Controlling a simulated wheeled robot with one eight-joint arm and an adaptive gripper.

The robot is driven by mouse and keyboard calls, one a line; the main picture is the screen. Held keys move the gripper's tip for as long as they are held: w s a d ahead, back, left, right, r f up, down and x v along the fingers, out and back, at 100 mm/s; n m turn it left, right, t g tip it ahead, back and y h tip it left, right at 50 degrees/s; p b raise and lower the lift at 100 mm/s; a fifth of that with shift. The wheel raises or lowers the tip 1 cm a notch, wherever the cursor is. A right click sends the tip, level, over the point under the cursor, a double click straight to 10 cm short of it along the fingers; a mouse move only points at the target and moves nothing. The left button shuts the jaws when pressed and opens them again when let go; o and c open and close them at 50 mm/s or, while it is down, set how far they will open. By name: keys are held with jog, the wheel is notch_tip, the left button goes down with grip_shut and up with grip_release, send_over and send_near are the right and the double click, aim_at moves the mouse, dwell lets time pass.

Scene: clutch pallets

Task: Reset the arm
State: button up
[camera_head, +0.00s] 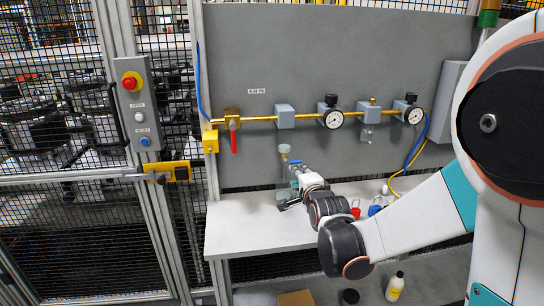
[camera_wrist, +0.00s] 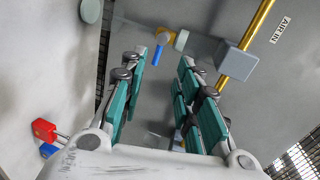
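My arm reaches in from the right in the head view and ends over the pale bench. My gripper (camera_head: 292,190) is seen small and partly edge-on there, beside a clear, green-tinted upright part (camera_head: 284,150). In the wrist view my gripper (camera_wrist: 162,58) has its two teal-padded fingers spread apart, with nothing held between them. A pale green round piece (camera_wrist: 181,40) and a small blue piece with an orange and grey end (camera_wrist: 158,49) show beyond the fingertips. I cannot tell their exact distance from the fingers.
The bench (camera_head: 235,230) is clear at its left. A grey panel carries a yellow air line with gauges (camera_head: 333,119) and a red-handled valve (camera_head: 233,136). Red (camera_wrist: 44,129) and blue (camera_wrist: 48,150) padlocks lie on the bench. A mesh fence with a button box (camera_head: 137,104) stands left.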

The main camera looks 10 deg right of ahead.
jog(key=s+f+n+g, duration=0.1)
jog(key=s+n+g, duration=0.3)
jog(key=s, duration=1.3)
jog(key=s+n+g, duration=0.4)
jog(key=s+n, duration=0.9)
jog(key=s, duration=0.4)
jog(key=shift+s+a+f, duration=0.2)
jog(key=shift+f, duration=0.15)
